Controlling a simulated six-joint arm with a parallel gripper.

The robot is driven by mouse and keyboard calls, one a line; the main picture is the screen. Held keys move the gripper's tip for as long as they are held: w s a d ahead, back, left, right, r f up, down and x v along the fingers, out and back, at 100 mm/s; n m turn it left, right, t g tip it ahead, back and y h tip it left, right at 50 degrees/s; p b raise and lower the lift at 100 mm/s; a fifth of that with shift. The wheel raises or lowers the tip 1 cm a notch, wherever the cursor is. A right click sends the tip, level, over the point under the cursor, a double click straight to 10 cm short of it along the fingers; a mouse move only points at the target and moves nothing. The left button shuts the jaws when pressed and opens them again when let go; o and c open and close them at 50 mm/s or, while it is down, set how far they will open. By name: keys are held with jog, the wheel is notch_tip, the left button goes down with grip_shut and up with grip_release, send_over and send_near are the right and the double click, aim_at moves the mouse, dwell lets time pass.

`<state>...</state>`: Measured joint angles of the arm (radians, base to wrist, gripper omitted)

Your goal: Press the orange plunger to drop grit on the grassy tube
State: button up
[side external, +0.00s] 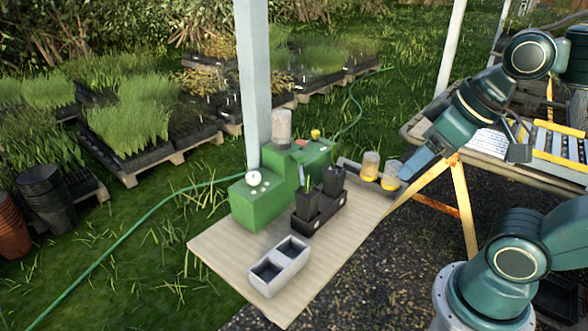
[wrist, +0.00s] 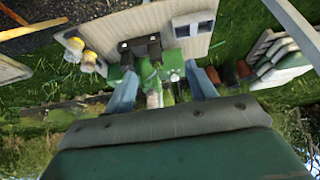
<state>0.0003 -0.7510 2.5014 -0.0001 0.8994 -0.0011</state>
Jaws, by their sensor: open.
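A green machine (side external: 268,200) stands on the wooden board. It carries a clear hopper (side external: 282,124), a small orange-yellow knob (side external: 315,134) that looks like the plunger, and a red part beside it. In front, a black rack (side external: 320,217) holds dark square tubes. Thin green shoots show at the left tube (side external: 305,205); the right tube (side external: 333,181) looks dark on top. My gripper (side external: 411,166) is in the air right of the machine, apart from it. In the wrist view my gripper (wrist: 161,70) has its fingers spread and empty, with the green machine (wrist: 168,75) beyond.
Two jars with yellow contents (side external: 370,166) stand right of the rack, near my gripper. A grey two-compartment tray (side external: 280,266) sits on the board's front part. A white post (side external: 253,80) rises behind the machine. The board (side external: 218,243) is bare at front left.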

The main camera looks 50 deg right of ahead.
grip_shut()
dwell(0.3)
dwell(1.6)
